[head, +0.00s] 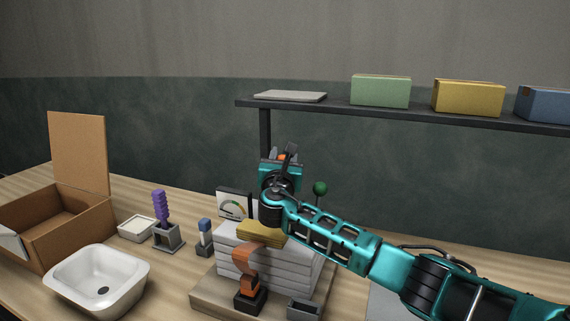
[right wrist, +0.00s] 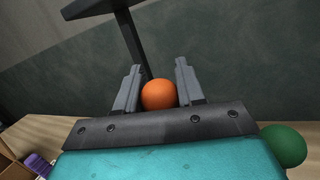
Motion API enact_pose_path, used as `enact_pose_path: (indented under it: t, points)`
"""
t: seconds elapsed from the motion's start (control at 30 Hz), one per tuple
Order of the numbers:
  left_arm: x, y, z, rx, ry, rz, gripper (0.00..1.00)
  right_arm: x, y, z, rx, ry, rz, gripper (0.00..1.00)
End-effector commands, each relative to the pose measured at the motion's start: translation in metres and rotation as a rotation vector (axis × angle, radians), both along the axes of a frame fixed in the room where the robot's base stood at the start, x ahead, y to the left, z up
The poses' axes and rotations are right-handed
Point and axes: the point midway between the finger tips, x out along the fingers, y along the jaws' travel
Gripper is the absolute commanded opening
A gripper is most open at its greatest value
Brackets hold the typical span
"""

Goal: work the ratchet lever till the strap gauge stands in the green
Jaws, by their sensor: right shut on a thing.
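The strap gauge (head: 232,204) is a white dial with a coloured arc behind the stack; its needle is too small to read. An orange strap (head: 246,255) runs over a yellow pad (head: 262,231) on a stack of grey slabs (head: 238,256) and down to a black fitting at the front. My right gripper (head: 285,156) is above and behind the stack, shut on an orange ball knob (right wrist: 158,95), which sits between the fingers in the right wrist view. The lever below the knob is hidden by my gripper and arm. My left gripper is out of view.
A green ball knob (head: 320,188) stands close to the right of my gripper. A black shelf (head: 400,112) with several boxes spans the back. A white basin (head: 68,283), an open carton (head: 88,230) and a purple-handled tool (head: 162,210) stand to the left.

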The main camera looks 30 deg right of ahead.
Motion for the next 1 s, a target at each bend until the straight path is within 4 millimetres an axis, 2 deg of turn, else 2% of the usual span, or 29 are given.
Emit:
enact_pose_path:
  t: [0.03,0.1,0.33,0.43,0.8,0.83,1.0]
  points:
    - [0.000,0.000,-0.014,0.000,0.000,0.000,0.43,-0.003,0.003,-0.007,-0.035,-0.031,0.000,0.00]
    - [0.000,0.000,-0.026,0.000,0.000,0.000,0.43,-0.006,0.007,-0.005,-0.091,-0.078,0.000,0.00]
    - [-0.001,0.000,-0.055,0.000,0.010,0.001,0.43,-0.015,0.018,0.004,-0.217,-0.188,0.000,0.00]
    - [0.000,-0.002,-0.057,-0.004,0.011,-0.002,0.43,-0.018,0.020,0.007,-0.244,-0.209,0.000,0.00]
    - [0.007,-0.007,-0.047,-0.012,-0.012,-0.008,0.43,-0.018,0.021,0.011,-0.255,-0.218,0.001,0.00]
    - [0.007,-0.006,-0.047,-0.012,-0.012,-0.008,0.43,-0.018,0.021,0.011,-0.254,-0.219,0.001,0.39]
    - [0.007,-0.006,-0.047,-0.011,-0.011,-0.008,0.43,-0.018,0.021,0.011,-0.254,-0.219,0.001,0.55]
